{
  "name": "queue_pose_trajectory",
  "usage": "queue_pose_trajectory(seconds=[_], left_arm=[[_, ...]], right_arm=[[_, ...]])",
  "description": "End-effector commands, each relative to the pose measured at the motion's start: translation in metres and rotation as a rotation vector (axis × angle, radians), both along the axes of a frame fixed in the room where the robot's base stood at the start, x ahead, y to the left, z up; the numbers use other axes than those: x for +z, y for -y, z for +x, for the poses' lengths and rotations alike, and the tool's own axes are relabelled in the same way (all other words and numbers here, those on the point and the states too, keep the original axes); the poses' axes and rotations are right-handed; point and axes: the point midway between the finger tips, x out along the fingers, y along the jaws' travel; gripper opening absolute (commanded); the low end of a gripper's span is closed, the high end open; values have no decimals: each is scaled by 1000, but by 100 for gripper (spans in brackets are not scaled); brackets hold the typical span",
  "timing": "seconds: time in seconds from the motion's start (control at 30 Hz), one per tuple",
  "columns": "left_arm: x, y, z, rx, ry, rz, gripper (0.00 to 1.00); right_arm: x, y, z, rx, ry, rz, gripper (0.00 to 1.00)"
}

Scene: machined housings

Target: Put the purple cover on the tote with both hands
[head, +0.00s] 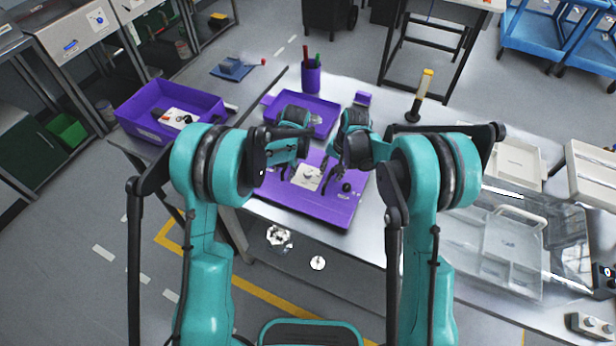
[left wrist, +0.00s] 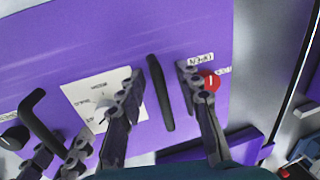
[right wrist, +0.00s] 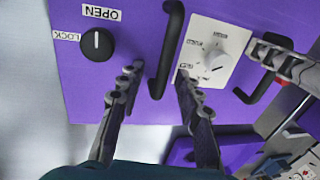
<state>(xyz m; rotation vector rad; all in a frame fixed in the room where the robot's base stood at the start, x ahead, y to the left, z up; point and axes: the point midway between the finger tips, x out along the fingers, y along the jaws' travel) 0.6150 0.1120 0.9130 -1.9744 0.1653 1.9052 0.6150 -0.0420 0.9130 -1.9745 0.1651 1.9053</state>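The flat purple cover (head: 325,211) lies on the metal table in front of me. It carries a white dial plate (right wrist: 214,55), a black knob (right wrist: 97,44), a red knob (left wrist: 210,82) and two black bar handles. My left gripper (head: 290,170) is open, its fingers apart on either side of one handle (left wrist: 160,92). My right gripper (head: 328,175) is open, its fingers on either side of the other handle (right wrist: 167,50). A shallow open purple box (head: 268,101) sits behind the cover, partly hidden by my arms. Another open purple box (head: 205,103) stands at the left.
A purple cup with pens (head: 311,78) and a yellow-topped black post (head: 420,95) stand at the back. A clear case (head: 460,235) and pale trays (head: 515,162) fill the right. A blue item (head: 232,69) lies at the back left.

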Motion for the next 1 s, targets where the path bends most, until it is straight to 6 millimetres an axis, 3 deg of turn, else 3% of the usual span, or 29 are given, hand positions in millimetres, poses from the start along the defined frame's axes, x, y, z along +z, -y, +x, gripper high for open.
queue_pose_trajectory(seconds=[0.17, 0.3, 1.0], left_arm=[[0, 0, 0, 0, 0, 0, 34], [0, 0, 0, 0, 0, 0, 0], [8, 0, 0, 0, 0, 0, 0]], right_arm=[[0, 0, 0, 0, 0, 0, 35], [0, 0, 0, 0, 0, 0, 0], [8, 0, 0, 0, 0, 0, 0]])
